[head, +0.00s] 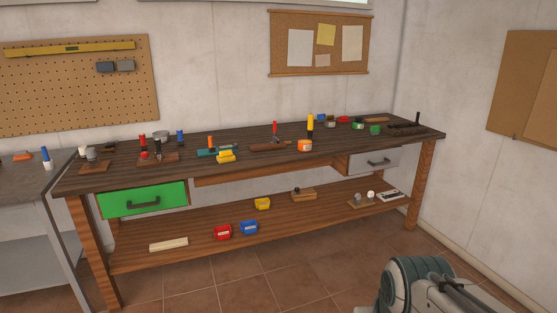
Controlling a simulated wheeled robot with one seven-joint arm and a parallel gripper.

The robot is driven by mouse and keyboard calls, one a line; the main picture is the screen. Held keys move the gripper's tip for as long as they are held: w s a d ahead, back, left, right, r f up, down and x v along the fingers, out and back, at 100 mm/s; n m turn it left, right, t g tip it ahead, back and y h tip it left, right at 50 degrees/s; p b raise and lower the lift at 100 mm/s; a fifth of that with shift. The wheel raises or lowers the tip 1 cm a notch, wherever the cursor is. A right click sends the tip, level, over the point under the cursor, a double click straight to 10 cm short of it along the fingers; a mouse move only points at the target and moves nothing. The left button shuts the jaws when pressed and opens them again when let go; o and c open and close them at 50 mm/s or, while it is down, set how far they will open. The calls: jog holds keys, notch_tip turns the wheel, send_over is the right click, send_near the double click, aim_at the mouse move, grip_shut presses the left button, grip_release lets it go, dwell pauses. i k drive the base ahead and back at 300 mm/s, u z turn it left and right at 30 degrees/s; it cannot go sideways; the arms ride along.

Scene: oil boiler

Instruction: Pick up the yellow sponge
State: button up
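A small yellow object (226,156) lies near the front edge of the wooden workbench top (115,171), left of the middle. It may be the yellow sponge, but it is too small to be sure. A second yellow object (262,204) sits on the bench's lower shelf and looks more like a small bin. Part of my arm shows at the bottom right, well apart from the bench. My gripper is not in view.
A teal tool (213,150) and an orange can (305,146) stand near the first yellow object. Red (222,233) and blue (249,227) bins sit on the lower shelf. A green drawer (143,200) is at the left. The tiled floor in front is clear.

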aim_at(227, 155)
jog(key=i, duration=1.55)
jog(key=u, duration=1.5)
jog(key=i, duration=2.15)
jog(key=z, duration=1.35)
